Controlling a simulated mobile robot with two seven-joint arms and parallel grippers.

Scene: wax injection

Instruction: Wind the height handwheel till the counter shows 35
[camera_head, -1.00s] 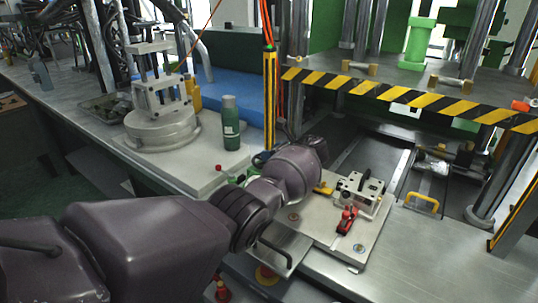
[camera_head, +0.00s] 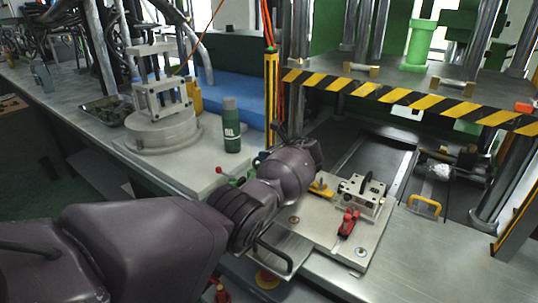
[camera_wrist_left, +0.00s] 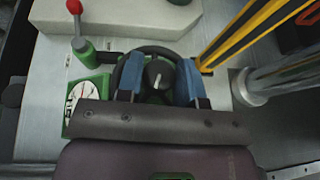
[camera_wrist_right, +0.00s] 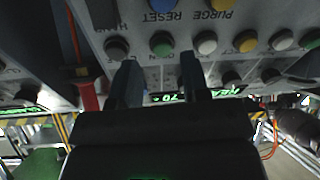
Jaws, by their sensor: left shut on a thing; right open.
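The handwheel (camera_wrist_left: 152,49), with a dark round rim and a pale-marked hub, shows in the left wrist view. My left gripper (camera_wrist_left: 158,76) is shut on it, its blue fingertips on either side of the hub. In the head view my left arm's wrist hides the wheel. My right gripper (camera_wrist_right: 158,78) is open and empty, in front of a button panel (camera_wrist_right: 145,20). Beyond its fingers a lit green display (camera_wrist_right: 178,97) is partly covered; it seems to read 70, but I cannot tell whether it is the height counter.
A round dial (camera_wrist_left: 88,97) and a red-knobbed lever (camera_wrist_left: 80,30) are beside the wheel. A yellow-black post (camera_wrist_left: 250,35) stands right of it. A green oil bottle (camera_head: 231,125) is on the bench. A metal block (camera_head: 360,195) and red clamp (camera_head: 347,222) sit on the front plate.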

